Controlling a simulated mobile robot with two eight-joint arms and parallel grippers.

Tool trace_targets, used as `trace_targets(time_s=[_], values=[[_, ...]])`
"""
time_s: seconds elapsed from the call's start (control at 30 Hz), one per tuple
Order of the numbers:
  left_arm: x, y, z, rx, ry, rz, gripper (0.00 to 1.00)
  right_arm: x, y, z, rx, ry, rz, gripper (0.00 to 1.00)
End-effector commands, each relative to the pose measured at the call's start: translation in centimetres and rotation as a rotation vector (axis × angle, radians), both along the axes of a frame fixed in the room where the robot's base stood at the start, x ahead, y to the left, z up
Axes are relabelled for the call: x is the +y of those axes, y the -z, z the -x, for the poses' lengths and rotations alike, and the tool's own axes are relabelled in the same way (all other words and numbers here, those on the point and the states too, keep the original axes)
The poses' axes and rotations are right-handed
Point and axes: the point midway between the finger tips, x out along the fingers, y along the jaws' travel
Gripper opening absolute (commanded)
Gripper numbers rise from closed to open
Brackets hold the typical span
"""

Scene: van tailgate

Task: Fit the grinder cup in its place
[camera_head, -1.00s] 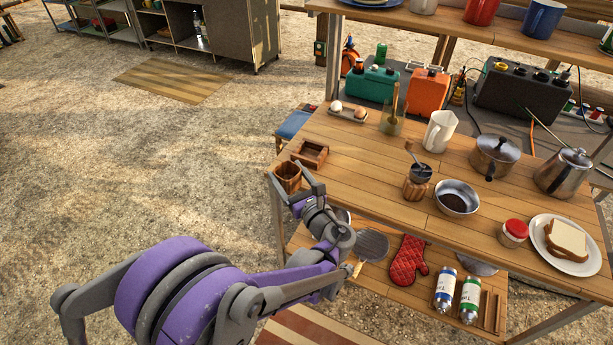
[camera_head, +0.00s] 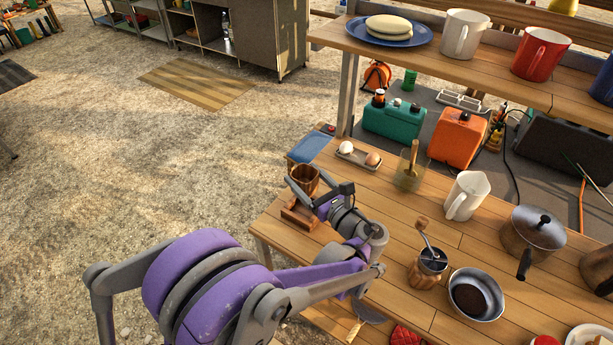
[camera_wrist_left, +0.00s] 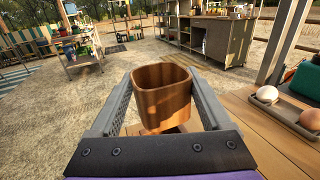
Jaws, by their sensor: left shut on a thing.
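The grinder cup (camera_head: 304,178) is a brown wooden, open-topped cup. My left gripper (camera_head: 313,190) is shut on it, with one finger on each side. In the left wrist view the cup (camera_wrist_left: 162,98) stands upright and empty-looking between the two grey fingers. A small square wooden holder (camera_head: 299,215) lies at the table's left end, just below the cup in the head view. The gripper and cup partly hide it. The cup appears above the holder; whether they touch I cannot tell. The hand grinder (camera_head: 428,266) with its crank stands farther right. My right gripper is not in view.
The wooden table (camera_head: 395,215) also holds an egg tray (camera_head: 358,157), a glass jar (camera_head: 410,172), a white jug (camera_head: 467,195), a dark-filled bowl (camera_head: 476,294) and a lidded pot (camera_head: 531,238). A shelf (camera_head: 390,52) runs above the back. Open ground lies left.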

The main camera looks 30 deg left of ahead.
Motion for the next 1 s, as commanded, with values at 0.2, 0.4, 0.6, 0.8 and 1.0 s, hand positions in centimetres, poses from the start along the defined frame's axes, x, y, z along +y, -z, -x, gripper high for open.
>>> trace_targets(time_s=[0.2, 0.4, 0.6, 0.8, 1.0], values=[[0.0, 0.8, 0.0, 0.000, 0.000, 0.000, 0.23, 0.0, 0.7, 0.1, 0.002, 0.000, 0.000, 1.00], [0.0, 2.0, 0.0, 0.000, 0.000, -0.001, 0.23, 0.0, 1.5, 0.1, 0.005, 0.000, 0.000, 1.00], [0.0, 3.2, 0.0, 0.000, 0.000, -0.001, 0.23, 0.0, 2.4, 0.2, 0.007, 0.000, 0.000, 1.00], [0.0, 4.4, 0.0, 0.000, 0.000, -0.001, 0.23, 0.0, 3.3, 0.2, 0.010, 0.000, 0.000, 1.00], [0.0, 5.6, 0.0, 0.000, 0.000, -0.001, 0.23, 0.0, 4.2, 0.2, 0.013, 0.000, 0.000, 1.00]])
